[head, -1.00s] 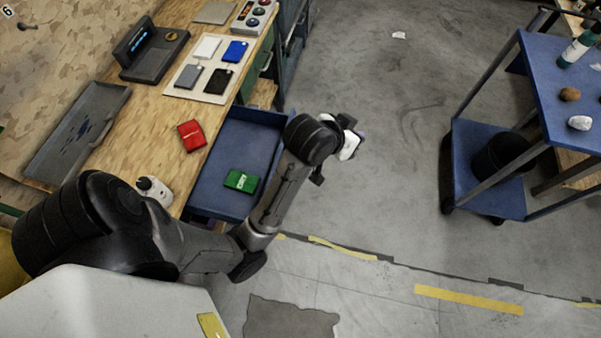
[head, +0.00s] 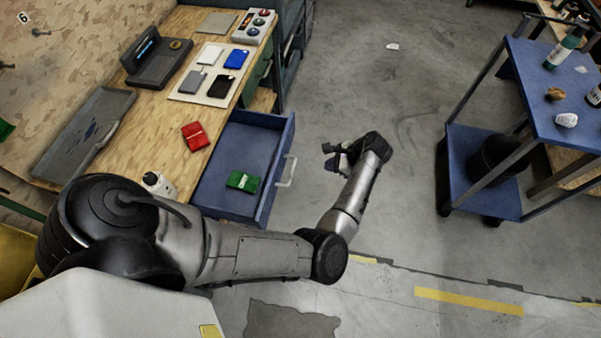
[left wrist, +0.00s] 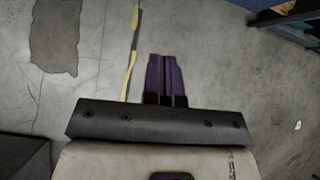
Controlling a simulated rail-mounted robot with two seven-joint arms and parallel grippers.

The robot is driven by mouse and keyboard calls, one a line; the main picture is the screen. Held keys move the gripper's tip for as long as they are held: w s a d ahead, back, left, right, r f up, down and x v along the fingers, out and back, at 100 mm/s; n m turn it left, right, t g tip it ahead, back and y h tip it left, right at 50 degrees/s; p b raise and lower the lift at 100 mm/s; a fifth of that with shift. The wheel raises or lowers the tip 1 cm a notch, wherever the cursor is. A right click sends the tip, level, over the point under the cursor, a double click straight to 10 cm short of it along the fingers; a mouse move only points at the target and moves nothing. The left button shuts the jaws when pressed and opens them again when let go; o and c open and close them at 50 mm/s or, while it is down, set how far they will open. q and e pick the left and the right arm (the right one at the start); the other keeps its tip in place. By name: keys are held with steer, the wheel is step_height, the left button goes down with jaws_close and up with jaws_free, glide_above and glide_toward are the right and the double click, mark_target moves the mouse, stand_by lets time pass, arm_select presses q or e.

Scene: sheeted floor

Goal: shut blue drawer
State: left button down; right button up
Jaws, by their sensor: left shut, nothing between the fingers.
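The blue drawer (head: 222,150) is pulled out from the wooden workbench in the head view. Its front has a pale handle (head: 286,171) facing right. A green box (head: 242,181) lies inside the drawer. My left gripper (head: 328,155) is to the right of the drawer front, apart from the handle, with its fingers pointing left towards it. In the left wrist view its fingers (left wrist: 166,78) are together with nothing between them, above the floor. My right gripper is not in view.
The workbench (head: 150,110) holds a red box (head: 194,136), a white bottle (head: 157,184), a grey tray (head: 85,130) and several small devices. A blue cart (head: 570,110) stands at the right. The floor (head: 400,120) between drawer and cart is mostly clear.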

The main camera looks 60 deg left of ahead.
arm_select(q)
steer(key=s+a+f+m+b, duration=0.1)
steer(key=s+a+f+b, duration=0.5)
steer(key=b, duration=0.6)
steer(key=shift+d+x, duration=0.35)
steer(key=shift+x, duration=1.25)
steer(key=shift+s, duration=0.15)
